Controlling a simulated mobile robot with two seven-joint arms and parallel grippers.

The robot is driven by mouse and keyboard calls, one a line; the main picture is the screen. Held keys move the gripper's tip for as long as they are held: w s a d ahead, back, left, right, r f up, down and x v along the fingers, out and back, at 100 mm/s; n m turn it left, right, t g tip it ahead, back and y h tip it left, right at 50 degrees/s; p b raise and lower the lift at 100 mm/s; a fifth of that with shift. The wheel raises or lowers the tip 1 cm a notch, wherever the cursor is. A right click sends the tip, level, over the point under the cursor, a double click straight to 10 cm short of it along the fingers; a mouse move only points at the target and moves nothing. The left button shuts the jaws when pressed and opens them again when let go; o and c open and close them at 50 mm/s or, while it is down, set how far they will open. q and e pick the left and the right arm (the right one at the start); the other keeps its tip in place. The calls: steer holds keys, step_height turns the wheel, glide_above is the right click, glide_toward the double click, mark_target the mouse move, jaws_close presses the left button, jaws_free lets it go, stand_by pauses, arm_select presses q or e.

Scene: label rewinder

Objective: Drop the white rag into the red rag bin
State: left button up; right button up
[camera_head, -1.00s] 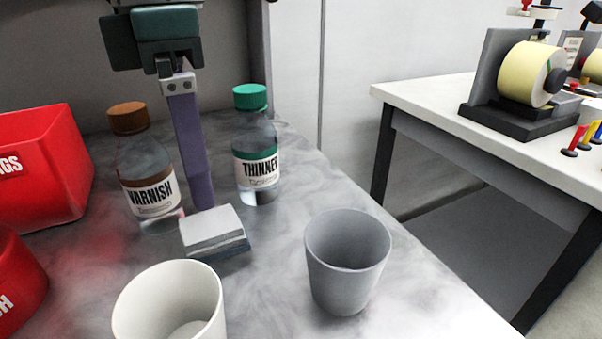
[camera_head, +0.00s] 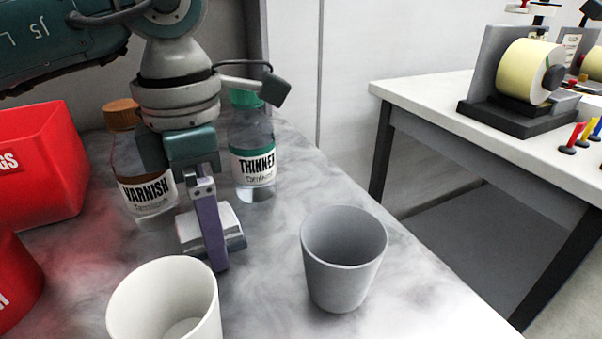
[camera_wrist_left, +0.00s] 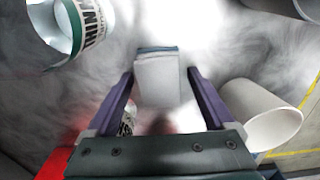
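The white rag (camera_head: 190,232) is a small folded pad on top of a blue-grey layer, lying on the marbled bench. The red rag bin (camera_head: 40,195) stands at the left in the head view, its label partly cut off. My left gripper (camera_head: 217,262) points down over the rag, one purple finger hiding part of it. In the left wrist view the gripper (camera_wrist_left: 160,73) is open, with fingers on either side of the rag (camera_wrist_left: 157,85); a gap shows at each side. My right gripper is not in view.
Varnish (camera_head: 148,195) and thinner (camera_head: 252,165) bottles stand just behind. A white cup (camera_head: 165,300) and grey cup (camera_head: 343,260) stand in front and right. Another red container (camera_head: 15,280) is at lower left. A white table (camera_head: 440,100) with a label machine is beyond.

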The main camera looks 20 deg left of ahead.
arm_select(q)
jaws_close()
stand_by(0.5)
